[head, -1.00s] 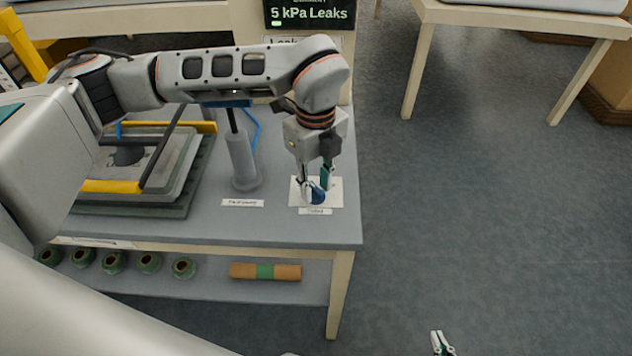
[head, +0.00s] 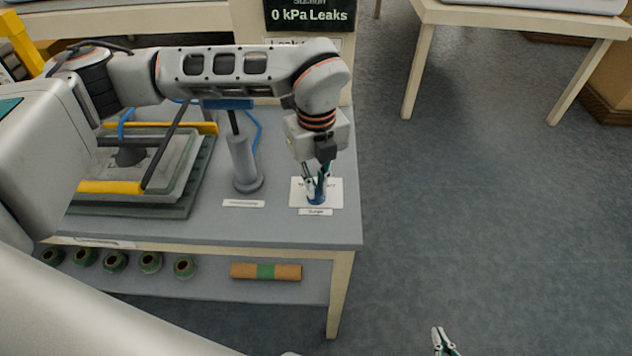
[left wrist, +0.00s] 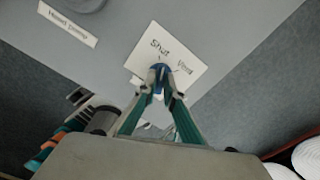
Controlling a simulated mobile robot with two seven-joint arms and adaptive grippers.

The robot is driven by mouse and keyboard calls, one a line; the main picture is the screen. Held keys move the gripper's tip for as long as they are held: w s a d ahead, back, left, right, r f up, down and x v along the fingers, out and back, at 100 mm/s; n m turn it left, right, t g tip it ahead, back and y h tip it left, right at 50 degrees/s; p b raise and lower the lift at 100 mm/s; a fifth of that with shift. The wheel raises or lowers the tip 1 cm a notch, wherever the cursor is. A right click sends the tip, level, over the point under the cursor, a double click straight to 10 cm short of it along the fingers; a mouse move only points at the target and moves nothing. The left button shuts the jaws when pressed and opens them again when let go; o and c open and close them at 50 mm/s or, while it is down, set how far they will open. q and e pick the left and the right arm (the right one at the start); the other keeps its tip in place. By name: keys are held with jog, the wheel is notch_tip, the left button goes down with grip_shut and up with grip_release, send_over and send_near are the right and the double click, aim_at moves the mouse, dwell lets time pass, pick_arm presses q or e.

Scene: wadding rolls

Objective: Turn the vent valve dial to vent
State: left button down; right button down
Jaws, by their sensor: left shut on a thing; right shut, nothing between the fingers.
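The blue vent valve dial (head: 316,200) sits on a white card (head: 333,199) near the table's front right corner. In the left wrist view the card (left wrist: 182,49) reads "Shut" and "Vent", and the dial (left wrist: 158,70) is at its lower edge. My left gripper (head: 317,193) points down from above, its fingers closed on the dial, which they partly hide. I cannot tell which word the dial points to. My right gripper (head: 443,346) is shut and empty at the bottom edge, away from the table.
A grey hand pump (head: 242,165) stands left of the dial. A tray with yellow bars (head: 110,187) is further left. A display (head: 309,15) reads "0 kPa Leaks". Several rolls lie on the lower shelf (head: 210,280).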

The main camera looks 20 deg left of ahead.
pick_arm(q)
jog(key=m, duration=0.6)
jog(key=shift+r+p, duration=0.1)
jog(key=shift+p, duration=0.25)
jog(key=m, duration=0.6)
jog(key=shift+m, duration=0.4)
jog(key=c, duration=2.1)
grip_release()
jog(key=shift+c, duration=0.2)
notch_tip(320, 180, up, 12)
